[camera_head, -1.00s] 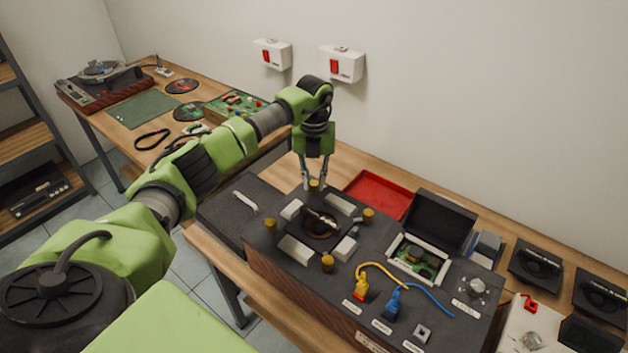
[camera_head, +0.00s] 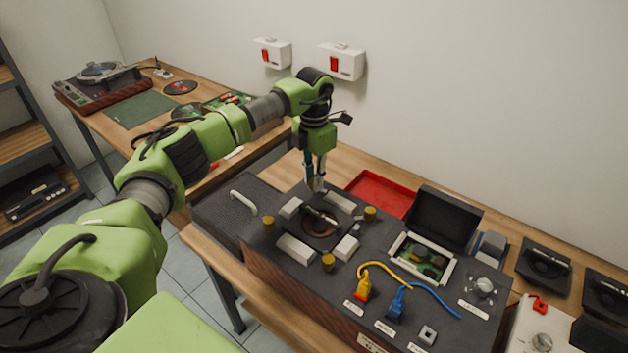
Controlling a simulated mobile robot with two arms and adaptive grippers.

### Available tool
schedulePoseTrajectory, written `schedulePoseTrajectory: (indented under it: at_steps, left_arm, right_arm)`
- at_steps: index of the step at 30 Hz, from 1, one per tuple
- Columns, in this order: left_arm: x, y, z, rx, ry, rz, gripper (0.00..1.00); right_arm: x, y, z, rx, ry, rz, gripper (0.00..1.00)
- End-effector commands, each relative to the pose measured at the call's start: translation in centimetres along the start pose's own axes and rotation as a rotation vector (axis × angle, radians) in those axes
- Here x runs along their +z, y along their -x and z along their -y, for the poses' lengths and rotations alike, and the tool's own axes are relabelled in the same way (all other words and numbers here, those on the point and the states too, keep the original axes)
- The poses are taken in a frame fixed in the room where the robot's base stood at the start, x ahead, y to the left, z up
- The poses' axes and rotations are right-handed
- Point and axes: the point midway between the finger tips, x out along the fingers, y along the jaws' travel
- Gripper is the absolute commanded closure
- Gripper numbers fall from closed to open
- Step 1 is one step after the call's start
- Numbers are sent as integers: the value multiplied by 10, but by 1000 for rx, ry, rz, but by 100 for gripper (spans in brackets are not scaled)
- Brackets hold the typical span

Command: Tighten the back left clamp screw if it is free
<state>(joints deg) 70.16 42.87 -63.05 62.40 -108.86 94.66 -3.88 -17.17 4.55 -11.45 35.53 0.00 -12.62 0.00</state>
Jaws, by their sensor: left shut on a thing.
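The dark test unit (camera_head: 262,248) stands on the bench, with a clamp area on its left half. White clamp blocks (camera_head: 296,250) surround a round dark part (camera_head: 318,228) in a recess. Brass clamp screws show at the left (camera_head: 268,223), right (camera_head: 370,213) and front (camera_head: 328,262) corners. My left gripper (camera_head: 317,187) points down at the back left corner, shut on the back left clamp screw, which its fingers mostly hide. How far that screw is turned in cannot be seen. My right gripper is not in view.
A red tray (camera_head: 381,194) lies behind the unit. An open-lidded compartment with a green board (camera_head: 423,257), a yellow cable (camera_head: 383,266) and a blue cable (camera_head: 432,299) are to the right. A white handle (camera_head: 244,201) lies left. Two wall boxes (camera_head: 341,62) hang behind.

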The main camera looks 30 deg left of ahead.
Motion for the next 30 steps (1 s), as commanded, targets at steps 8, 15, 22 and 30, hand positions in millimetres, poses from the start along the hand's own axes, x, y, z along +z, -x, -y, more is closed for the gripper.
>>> schedulePoseTrajectory:
  at_steps: [8, 15, 22, 30]
  left_arm:
    - [1, 1, -1, 2, -260, 4, 100]
    - [1, 1, -1, 3, -487, 4, 100]
    - [1, 2, -1, 4, -695, 5, 100]
    - [1, 2, -1, 4, -883, 4, 100]
  right_arm:
    - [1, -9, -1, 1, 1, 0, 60]
    - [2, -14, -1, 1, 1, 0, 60]
    - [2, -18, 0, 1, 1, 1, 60]
    - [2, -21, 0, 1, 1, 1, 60]
